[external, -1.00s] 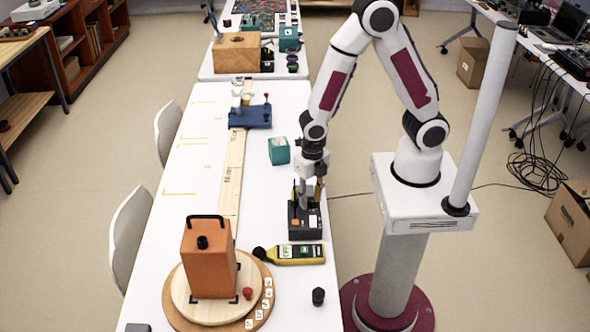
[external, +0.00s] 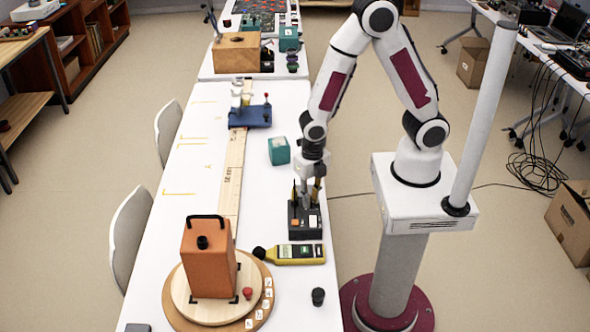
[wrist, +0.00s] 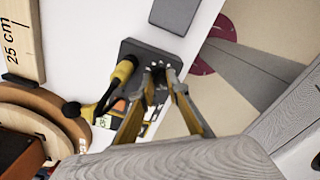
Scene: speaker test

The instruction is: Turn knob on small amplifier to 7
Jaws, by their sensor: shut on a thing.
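The small amplifier (external: 305,234) is a dark grey box on the white table, left of my base in the external view. Its dark panel also shows in the wrist view (wrist: 130,47). My gripper (external: 306,205) points down over the top of the amplifier. In the wrist view its two fingers close together (wrist: 158,84) at the panel, around the knob. The fingers largely hide the knob. Small pale marks show on the panel beside the fingertips, too small to read.
A yellow meter (external: 299,254) with a black ball end lies just in front of the amplifier. An orange speaker box (external: 209,262) stands on a round wooden turntable (external: 262,307). A teal box (external: 279,152) stands behind, left. A small black cylinder (external: 318,297) stands near the table's front right.

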